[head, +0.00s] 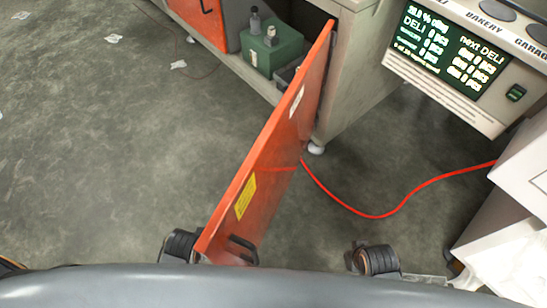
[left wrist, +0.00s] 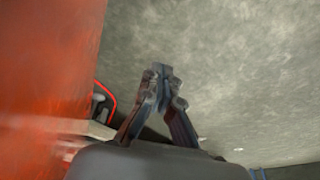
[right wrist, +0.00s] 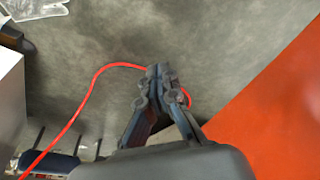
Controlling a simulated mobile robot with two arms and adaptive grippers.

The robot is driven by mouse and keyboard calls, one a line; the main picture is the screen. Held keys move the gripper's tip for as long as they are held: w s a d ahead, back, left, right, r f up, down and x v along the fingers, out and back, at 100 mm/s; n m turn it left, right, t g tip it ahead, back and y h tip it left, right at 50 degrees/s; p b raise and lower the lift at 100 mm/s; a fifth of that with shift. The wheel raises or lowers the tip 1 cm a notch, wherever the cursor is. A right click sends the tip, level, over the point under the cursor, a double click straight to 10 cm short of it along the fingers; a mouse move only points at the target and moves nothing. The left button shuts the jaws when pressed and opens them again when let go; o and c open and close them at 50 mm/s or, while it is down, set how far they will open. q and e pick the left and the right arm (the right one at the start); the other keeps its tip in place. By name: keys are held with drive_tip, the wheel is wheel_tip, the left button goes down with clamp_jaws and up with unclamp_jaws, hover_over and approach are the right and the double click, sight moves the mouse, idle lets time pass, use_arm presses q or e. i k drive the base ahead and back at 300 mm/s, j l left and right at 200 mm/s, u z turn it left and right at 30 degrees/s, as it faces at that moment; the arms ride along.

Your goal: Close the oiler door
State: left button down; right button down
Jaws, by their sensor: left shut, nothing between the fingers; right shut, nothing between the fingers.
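The orange oiler door (head: 268,150) stands wide open, swung out from the cabinet toward me, with a yellow label and a dark handle (head: 243,247) at its near end. My left gripper (left wrist: 160,72) is shut and empty in the left wrist view, with a blurred orange panel (left wrist: 45,70), apparently the door, filling the left side. My right gripper (right wrist: 158,72) is shut and empty, with an orange panel (right wrist: 275,110) to its right, apart from the fingertips. Neither gripper's fingers show in the head view. The inner shelf is partly hidden by the door.
The cabinet (head: 352,70) holds a green box (head: 272,48) with small bottles. A red cable (head: 375,215) runs along the floor right of the door. A display unit (head: 450,50) and white boxes (head: 525,160) stand at the right. The left floor is mostly clear.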

sight(234, 234)
drive_tip(key=k+u, duration=0.15)
drive_tip(key=k, duration=0.3)
drive_tip(key=k+j+u, duration=0.15)
drive_tip(key=k, duration=0.3)
